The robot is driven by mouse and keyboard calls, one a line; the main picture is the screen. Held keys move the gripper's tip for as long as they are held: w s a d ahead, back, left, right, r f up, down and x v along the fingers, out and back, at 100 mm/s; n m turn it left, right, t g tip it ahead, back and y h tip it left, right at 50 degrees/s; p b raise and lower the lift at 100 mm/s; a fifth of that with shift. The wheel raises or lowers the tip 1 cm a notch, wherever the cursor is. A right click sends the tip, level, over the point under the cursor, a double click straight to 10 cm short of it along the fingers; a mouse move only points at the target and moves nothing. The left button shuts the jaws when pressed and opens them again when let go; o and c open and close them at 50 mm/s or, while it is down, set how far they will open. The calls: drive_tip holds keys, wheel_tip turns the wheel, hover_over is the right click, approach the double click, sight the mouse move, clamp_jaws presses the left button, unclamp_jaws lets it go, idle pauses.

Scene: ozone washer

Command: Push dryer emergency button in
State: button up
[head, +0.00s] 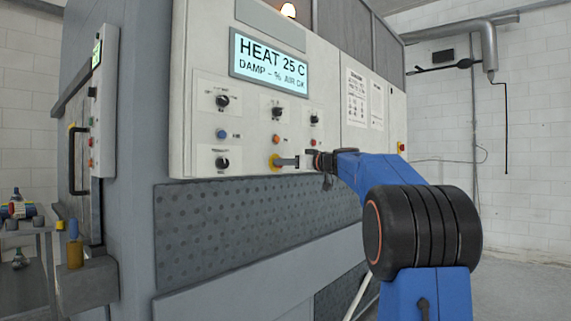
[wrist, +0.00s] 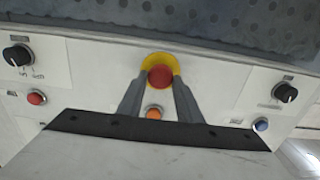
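The dryer emergency button is a red mushroom cap on a yellow ring, seen in the wrist view (wrist: 160,76) between the tips of my fingers. In the head view only its yellow part (head: 274,161) shows at the lower edge of the control panel (head: 330,115); the red cap is mostly hidden by my gripper. My gripper (head: 284,161) points at the button, with its tips at or very near it. In the wrist view my gripper (wrist: 160,84) has its two grey fingers converging toward the button, one on each side of the cap. I cannot tell whether they touch it.
Black knobs (head: 222,101), a blue button (head: 222,134) and an orange button (head: 277,139) sit close by on the panel. A display (head: 269,62) reads HEAT 25 C. A cart with small items (head: 22,222) stands at the far left. The floor at the right is clear.

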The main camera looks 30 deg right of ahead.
clamp_jaws()
drive_tip(key=shift+w+a, duration=0.2)
drive_tip(key=shift+w, duration=0.35)
drive_tip(key=o, duration=0.8)
unclamp_jaws()
drive_tip(key=v, duration=1.7)
drive_tip(key=shift+s, duration=0.15)
